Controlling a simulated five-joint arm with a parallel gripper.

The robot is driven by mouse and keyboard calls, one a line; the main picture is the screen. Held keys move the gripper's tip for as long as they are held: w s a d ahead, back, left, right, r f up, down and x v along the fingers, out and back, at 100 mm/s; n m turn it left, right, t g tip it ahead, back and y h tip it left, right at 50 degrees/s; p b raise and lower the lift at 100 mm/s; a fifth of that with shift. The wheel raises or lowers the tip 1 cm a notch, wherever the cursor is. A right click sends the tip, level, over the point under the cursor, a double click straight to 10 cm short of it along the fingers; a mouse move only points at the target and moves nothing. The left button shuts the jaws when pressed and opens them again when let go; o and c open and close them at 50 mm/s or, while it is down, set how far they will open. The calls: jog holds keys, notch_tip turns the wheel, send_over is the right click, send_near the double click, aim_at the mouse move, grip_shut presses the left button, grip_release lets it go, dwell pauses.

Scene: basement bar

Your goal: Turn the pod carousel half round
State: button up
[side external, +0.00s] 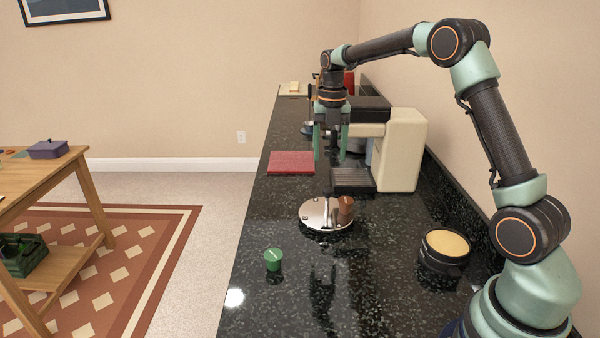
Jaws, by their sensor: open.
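The pod carousel (316,217) is a low, shiny silver disc on the black speckled counter. A brown pod (345,207) stands at its right side, and a small upright piece shows near its middle. My gripper (330,157) points down, with its two green fingers apart and nothing between them. It appears in the picture above and beyond the carousel, in front of the coffee machine, and does not touch the disc. A green pod (272,261) stands on the counter, nearer the camera and left of the carousel.
A cream and black coffee machine (400,150) stands behind on the right. A red mat (291,163) lies at the counter's left edge. A black round tub (445,250) with a pale yellow top sits at right. The near counter (270,310) is mostly clear.

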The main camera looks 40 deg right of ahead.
notch_tip(320, 180, up, 3)
jog(key=shift+f, duration=0.2)
jog(key=s+a+r+m+t, duration=0.3)
jog(key=s+a+r+m, duration=0.5)
jog(key=m, duration=0.5)
jog(key=s+a+f+m+t, duration=0.2)
jog(key=s+a+f+m, duration=0.2)
jog(key=s+m, duration=0.7)
jog(key=a+m, duration=0.2)
jog(key=m, duration=0.1)
jog(key=shift+s+t, duration=0.25)
jog(key=shift+t, duration=0.05)
